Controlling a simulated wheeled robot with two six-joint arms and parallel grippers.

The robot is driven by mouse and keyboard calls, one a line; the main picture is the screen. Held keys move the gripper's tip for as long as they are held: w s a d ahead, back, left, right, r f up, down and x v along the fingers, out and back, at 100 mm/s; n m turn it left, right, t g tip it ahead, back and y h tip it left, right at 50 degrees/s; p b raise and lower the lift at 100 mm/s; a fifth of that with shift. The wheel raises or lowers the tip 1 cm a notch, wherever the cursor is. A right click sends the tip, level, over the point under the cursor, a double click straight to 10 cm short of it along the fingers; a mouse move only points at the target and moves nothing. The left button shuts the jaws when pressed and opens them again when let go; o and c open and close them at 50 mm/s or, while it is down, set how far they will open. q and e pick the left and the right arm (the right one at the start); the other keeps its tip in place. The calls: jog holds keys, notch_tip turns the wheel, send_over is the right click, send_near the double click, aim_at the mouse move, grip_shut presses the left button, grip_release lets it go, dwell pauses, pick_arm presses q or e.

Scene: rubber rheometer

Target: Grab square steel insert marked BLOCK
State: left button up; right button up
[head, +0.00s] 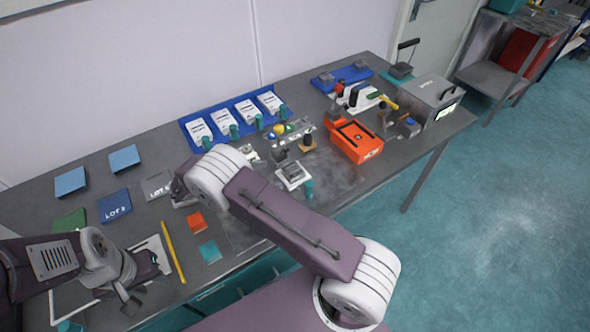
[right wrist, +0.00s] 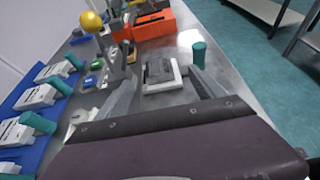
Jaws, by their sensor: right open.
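A grey square insert (right wrist: 159,71) lies in a white square frame on the table. It also shows in the head view (head: 292,172). I cannot read any marking on it, so I cannot tell whether it is the one marked BLOCK. My right gripper (right wrist: 164,79) is open and empty. Its two fingers point toward the white frame from the near side, spread to its left and right and apart from the insert. In the head view my right arm hides most of this gripper. My left gripper (head: 142,285) is low over the table's left end; its opening is unclear.
A teal cylinder (right wrist: 198,52) stands close by the right finger. An orange box (head: 356,141) is beyond the frame. A blue tray (head: 184,130) with white cards lies at the back. A yellow ball on a post (right wrist: 91,22) stands ahead at left.

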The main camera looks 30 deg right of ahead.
aim_at(288, 172)
jog(key=d+f, duration=0.1)
jog(key=w+d+p, duration=0.1)
jog(key=shift+w+d+f, duration=0.2)
jog(key=shift+d+f, duration=0.1)
jog(key=shift+f, duration=0.05)
jog(key=shift+d+f, duration=0.2)
jog(key=shift+d, duration=0.1)
jog(key=shift+s+d+f, duration=0.1)
jog(key=shift+d, duration=0.15)
jog(key=p+x, duration=0.1)
jog(key=x, duration=0.3)
jog(key=shift+s+a+f+p, duration=0.1)
jog(key=shift+s+f+p, duration=0.15)
jog(key=shift+p, duration=0.1)
jog(key=shift+w+d+f, duration=0.25)
jog(key=shift+d+f, duration=0.05)
jog(key=shift+s+r, duration=0.1)
jog(key=shift+s, duration=0.05)
jog(key=c, duration=0.9)
pick_arm(q)
jog(key=shift+w+a+r, duration=0.1)
jog(key=shift+w+r, duration=0.1)
jog(key=shift+r, duration=0.4)
jog(key=shift+w+a+r, duration=0.1)
jog(key=shift+w+r, duration=0.1)
jog(key=shift+r, duration=0.35)
pick_arm(e)
grip_shut()
